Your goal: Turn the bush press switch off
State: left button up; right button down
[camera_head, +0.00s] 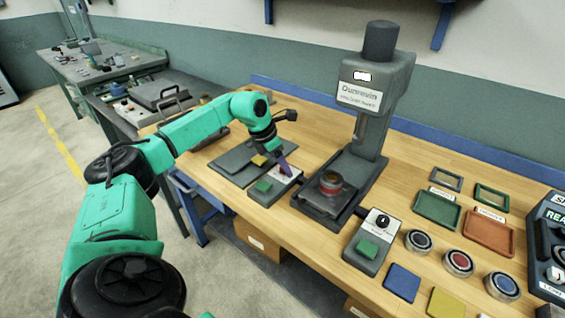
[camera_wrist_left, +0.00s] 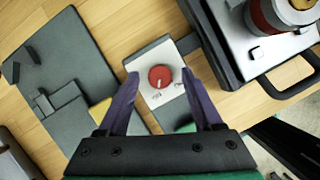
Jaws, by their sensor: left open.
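A small switch box with a white top face (camera_head: 287,179) stands left of the grey press (camera_head: 378,85). A round red knob (camera_wrist_left: 160,76) on the white face shows in the left wrist view, with small marks below it too blurred to read. My left gripper (camera_head: 284,170) is over this box and largely hides the knob in the head view. In the left wrist view, its two purple fingers (camera_wrist_left: 160,82) are open, one on each side of the knob, with gaps between. Whether they are at knob height I cannot tell. My right gripper is not in view.
The box's green pad (camera_head: 264,186) is at its near end. A flat grey plate (camera_head: 230,160) with a yellow block (camera_head: 258,160) lies left. Another switch box (camera_head: 373,241) with a black knob stands right of the press. Trays and round parts fill the bench's right side.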

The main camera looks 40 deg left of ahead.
pick_arm(q)
jog(key=shift+w, duration=0.1)
grip_shut()
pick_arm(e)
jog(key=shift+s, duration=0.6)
